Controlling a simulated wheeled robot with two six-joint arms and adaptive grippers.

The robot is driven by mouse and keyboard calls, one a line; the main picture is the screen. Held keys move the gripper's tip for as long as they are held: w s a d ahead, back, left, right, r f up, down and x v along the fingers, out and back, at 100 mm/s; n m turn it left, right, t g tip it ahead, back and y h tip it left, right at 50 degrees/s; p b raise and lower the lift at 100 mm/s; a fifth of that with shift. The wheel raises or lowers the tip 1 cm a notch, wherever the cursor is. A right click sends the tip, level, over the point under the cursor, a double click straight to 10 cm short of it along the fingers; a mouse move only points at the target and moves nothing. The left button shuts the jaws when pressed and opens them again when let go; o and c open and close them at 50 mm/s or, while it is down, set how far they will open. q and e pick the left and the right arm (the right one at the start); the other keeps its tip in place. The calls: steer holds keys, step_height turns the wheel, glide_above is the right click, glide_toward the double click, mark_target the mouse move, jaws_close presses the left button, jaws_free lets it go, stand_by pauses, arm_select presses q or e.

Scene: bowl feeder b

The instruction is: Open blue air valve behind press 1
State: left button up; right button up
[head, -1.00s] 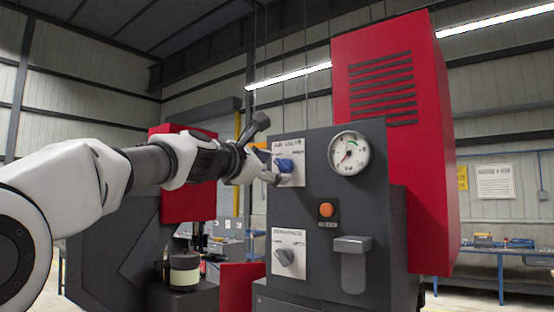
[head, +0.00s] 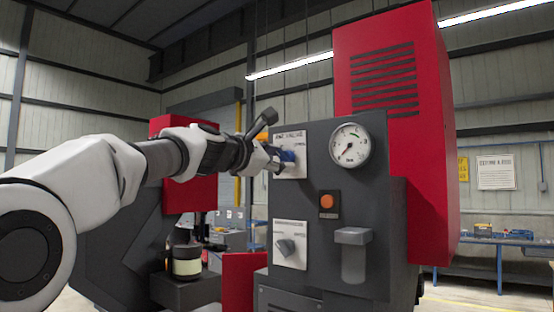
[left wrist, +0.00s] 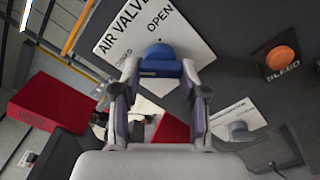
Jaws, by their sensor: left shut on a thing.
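The blue air valve knob (left wrist: 160,60) sits on a white plate (left wrist: 128,30) lettered "AIR VALVE" and "OPEN", on the dark grey press cabinet. In the head view the knob (head: 286,156) is partly covered by my left gripper (head: 277,160). In the left wrist view my left gripper (left wrist: 158,72) has a fingertip on each side of the knob and is shut on it. The plate looks tilted in that view, as the wrist is turned. My right gripper is not in view.
A pressure gauge (head: 349,145), an orange bleed button (head: 327,201) and a grey knob (head: 285,248) on a lower plate share the panel. A grey block handle (head: 353,237) juts out. A tall red housing (head: 382,60) rises behind.

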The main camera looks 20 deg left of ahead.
arm_select(q)
steer(key=m+b, duration=0.1)
steer(key=m, duration=0.3)
steer(key=shift+a+r, duration=0.1)
steer(key=shift+r, duration=0.05)
steer(key=m+b, duration=0.1)
steer(key=m, duration=0.3)
steer(key=shift+r+m, duration=0.15)
steer(key=shift+m, duration=0.25)
steer(key=m, duration=0.2)
steer(key=m+b, duration=0.1)
steer(key=m, duration=0.1)
steer(key=shift+r+m, duration=0.2)
steer(key=shift+m, duration=0.1)
steer(key=shift+r+m, duration=0.1)
steer(key=shift+m, duration=1.8)
steer(key=shift+b, duration=0.3)
steer(key=o, duration=1)
steer(key=shift+o, duration=0.7)
steer(key=shift+w+d+f, duration=0.2)
steer(key=shift+w+f, duration=0.05)
